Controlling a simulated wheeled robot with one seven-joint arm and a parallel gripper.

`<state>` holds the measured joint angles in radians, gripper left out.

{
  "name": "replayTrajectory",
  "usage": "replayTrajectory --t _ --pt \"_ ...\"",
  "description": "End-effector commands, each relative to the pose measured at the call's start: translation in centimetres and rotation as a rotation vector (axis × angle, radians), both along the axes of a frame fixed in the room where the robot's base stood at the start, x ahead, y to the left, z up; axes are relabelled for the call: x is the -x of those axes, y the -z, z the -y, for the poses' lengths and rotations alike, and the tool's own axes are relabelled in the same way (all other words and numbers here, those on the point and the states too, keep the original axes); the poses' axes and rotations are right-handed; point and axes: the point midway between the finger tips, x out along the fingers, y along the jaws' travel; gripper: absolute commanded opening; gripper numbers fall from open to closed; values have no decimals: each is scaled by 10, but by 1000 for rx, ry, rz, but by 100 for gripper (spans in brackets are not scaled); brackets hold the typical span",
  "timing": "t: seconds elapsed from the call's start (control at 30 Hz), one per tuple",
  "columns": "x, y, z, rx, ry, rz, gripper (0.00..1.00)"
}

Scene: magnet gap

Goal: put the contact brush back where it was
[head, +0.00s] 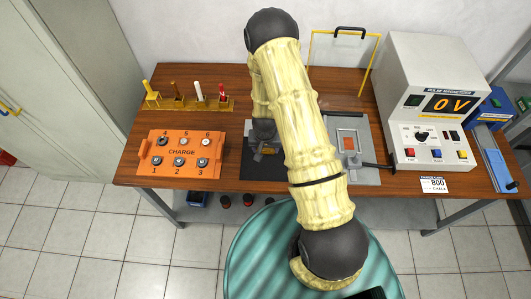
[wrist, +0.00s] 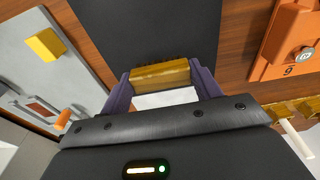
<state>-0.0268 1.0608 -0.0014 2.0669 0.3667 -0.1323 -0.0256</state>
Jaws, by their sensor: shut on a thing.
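The contact brush is a brass-coloured block (wrist: 160,74) with a row of short dark bristles along its far edge in the wrist view. My gripper (wrist: 162,80) is shut on it, with a purple finger at each end of the block. In the head view my gripper (head: 265,147) is over the black mat (head: 262,173), left of my arm, and only a small part of the brush shows there. The mat also fills the upper middle of the wrist view (wrist: 178,30). I cannot tell the gap between brush and mat.
An orange charge box (head: 180,172) is left of the mat. Behind it stands a brass rack (head: 213,105) with several coloured upright pieces. A grey fixture (head: 367,175) is right of the mat, partly behind my arm. The pulse magnetizer (head: 440,125) stands farther right.

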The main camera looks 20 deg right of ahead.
Motion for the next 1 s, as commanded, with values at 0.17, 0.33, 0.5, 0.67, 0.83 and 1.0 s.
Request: replayTrajectory --t 0.17,0.33,0.5,0.67,0.83,1.0 --pt "1 6 0 0 0 -2 42" --pt "1 26 0 0 -1 -3 42" --pt "0 40 0 0 -1 -1 42" --pt "0 42 0 0 -1 0 42" --pt "0 44 0 0 -1 0 42" --pt "0 44 0 0 0 0 82"
